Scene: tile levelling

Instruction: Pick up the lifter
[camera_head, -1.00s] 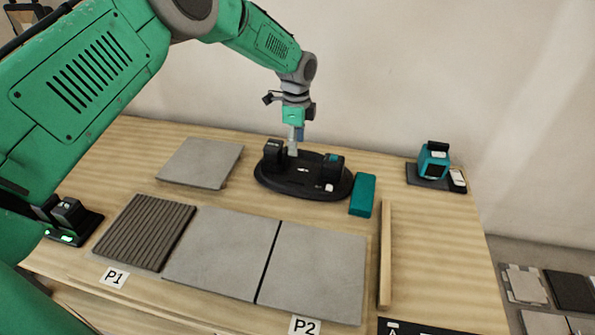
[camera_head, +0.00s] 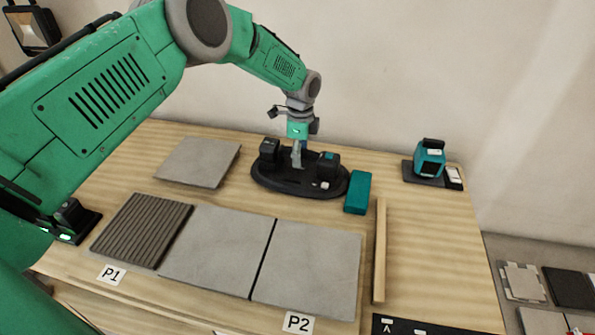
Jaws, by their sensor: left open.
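A black oval base (camera_head: 285,184) with an upright black block at each end stands at the back middle of the table; it looks like the lifter or its holder, and I cannot tell which. My left gripper (camera_head: 297,161) points down over this base, between the left block (camera_head: 269,150) and the right block (camera_head: 328,163). Its fingers look small and pale, and it is open. Nothing shows between the fingers. Whether they touch anything is too small to tell. My right gripper is not in view.
Two grey tiles (camera_head: 305,265) and a ribbed tile (camera_head: 140,230) lie in front. A loose grey tile (camera_head: 199,162) lies behind. A teal block (camera_head: 358,192), a wooden strip (camera_head: 380,250) and a teal device (camera_head: 430,159) are to the right. The table's right part is mostly clear.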

